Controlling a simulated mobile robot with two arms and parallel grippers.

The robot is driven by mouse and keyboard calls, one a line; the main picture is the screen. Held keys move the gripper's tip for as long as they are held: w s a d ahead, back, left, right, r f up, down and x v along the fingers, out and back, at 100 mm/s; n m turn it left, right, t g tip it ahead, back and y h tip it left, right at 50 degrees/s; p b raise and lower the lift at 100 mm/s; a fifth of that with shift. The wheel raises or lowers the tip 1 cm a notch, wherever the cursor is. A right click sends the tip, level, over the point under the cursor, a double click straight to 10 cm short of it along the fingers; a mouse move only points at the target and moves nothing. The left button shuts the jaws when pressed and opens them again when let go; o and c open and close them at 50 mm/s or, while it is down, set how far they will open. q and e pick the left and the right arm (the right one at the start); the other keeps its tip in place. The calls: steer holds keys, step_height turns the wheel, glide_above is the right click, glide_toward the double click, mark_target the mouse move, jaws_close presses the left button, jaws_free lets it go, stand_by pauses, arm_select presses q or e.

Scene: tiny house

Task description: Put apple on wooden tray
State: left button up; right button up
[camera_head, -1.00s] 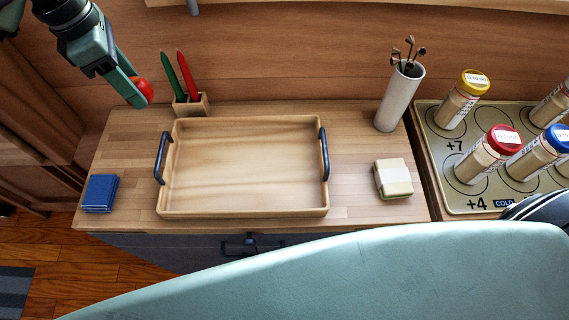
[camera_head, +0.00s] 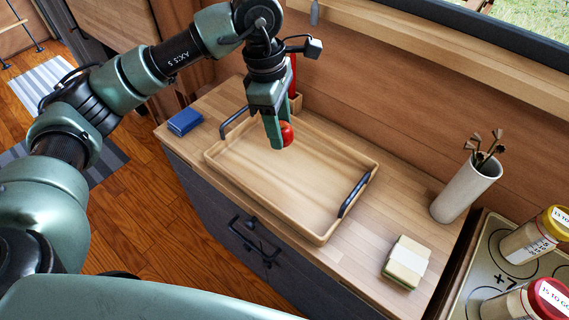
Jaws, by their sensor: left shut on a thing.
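The red apple (camera_head: 287,133) is held in my left gripper (camera_head: 279,136), which is shut on it and points down. The gripper's finger hides part of the apple. Both are over the far left part of the wooden tray (camera_head: 300,197). The tray is rectangular and empty, with a raised rim and a dark handle at each end. I cannot tell exactly how high the apple is above the tray floor. My right gripper is out of view.
The tray stands on a wooden counter. A blue box (camera_head: 185,121) lies to its left, and a sponge-like block (camera_head: 405,262) to its right. A white vase (camera_head: 464,192) stands at the back right, near several lidded jars.

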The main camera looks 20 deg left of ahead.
arm_select(q)
step_height(320, 180, down, 7)
steer(key=shift+s+d+f+p, duration=0.1)
steer(key=shift+d+f+p, duration=0.1)
steer(key=shift+p, duration=0.15)
steer(key=shift+a+f, duration=0.1)
steer(key=shift+f, duration=0.5)
step_height(320, 180, down, 3)
steer(key=shift+f+p, duration=0.15)
steer(key=shift+p, duration=0.15)
steer(key=shift+f, duration=0.3)
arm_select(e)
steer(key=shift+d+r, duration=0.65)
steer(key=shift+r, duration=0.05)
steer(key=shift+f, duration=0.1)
arm_select(q)
steer(key=shift+f, duration=0.2)
steer(key=o, duration=1.4)
steer(key=shift+c, duration=0.2)
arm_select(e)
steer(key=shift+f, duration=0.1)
